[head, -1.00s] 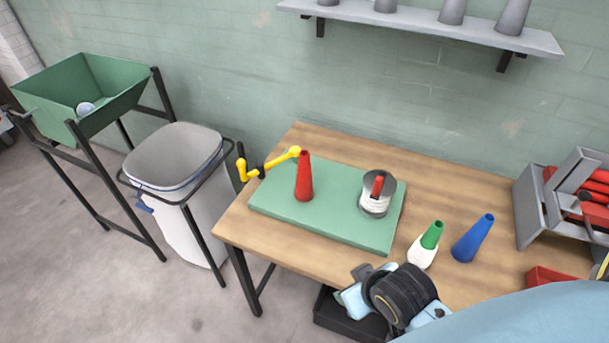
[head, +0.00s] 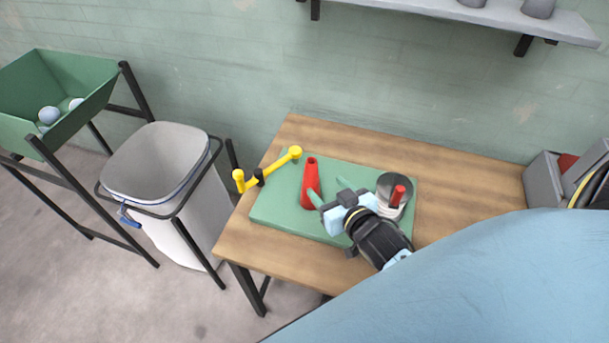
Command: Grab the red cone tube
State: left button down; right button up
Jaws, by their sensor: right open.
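The red cone tube (head: 310,183) stands upright on the green mat (head: 270,205) on the wooden table. My right gripper (head: 328,193) is open, just right of the cone and over the mat. One teal finger reaches the cone's right side and overlaps it in the picture; I cannot tell whether it touches. The other finger points past the cone, towards the back. My left gripper does not show.
A grey and white spool-like piece with a red peg (head: 398,194) stands right of my gripper. A yellow crank (head: 268,168) is at the table's left edge. A white bin (head: 160,170) and a green hopper (head: 62,95) stand left. The table (head: 470,190) is clear at the back right.

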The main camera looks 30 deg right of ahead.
aim_at(315, 175)
jog(key=x, duration=0.5)
jog(key=shift+s, duration=0.1)
jog(key=shift+w+f, duration=0.15)
jog(key=shift+w, duration=0.2)
jog(key=shift+x, duration=0.8)
jog(key=x, duration=0.3)
jog(key=shift+w+f, duration=0.25)
jog(key=shift+w, duration=0.2)
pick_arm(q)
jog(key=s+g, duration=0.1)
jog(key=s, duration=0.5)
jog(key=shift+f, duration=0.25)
pick_arm(e)
jog(key=c, duration=1.1)
